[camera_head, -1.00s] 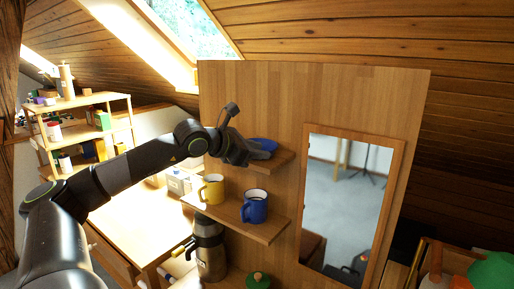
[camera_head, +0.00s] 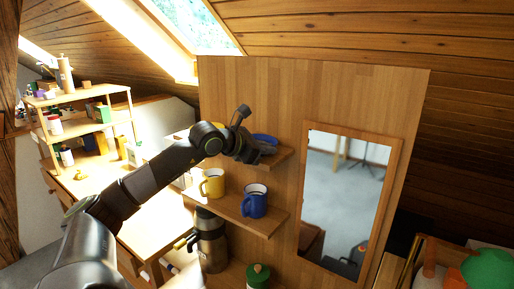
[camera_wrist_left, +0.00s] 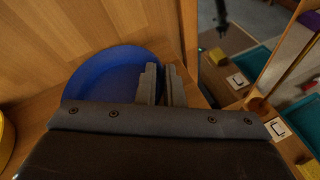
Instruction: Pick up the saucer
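The blue saucer (camera_head: 265,137) lies on the top shelf of the wooden panel, partly hidden behind my left gripper (camera_head: 268,149). In the left wrist view the saucer (camera_wrist_left: 108,75) fills the upper left, and its near part is hidden by the gripper body. My left gripper's two fingers (camera_wrist_left: 161,82) are close together at the saucer's right rim, one on the inner side and one on the outer side. They look shut on the rim, and the saucer appears to rest on the shelf. My right gripper is not in view.
A yellow mug (camera_head: 212,184) and a blue mug (camera_head: 255,203) stand on the shelf below. A framed mirror (camera_head: 347,200) hangs to the right. A steel flask (camera_head: 211,243) and a green-lidded jar (camera_head: 258,276) stand lower down. Free air lies above the saucer.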

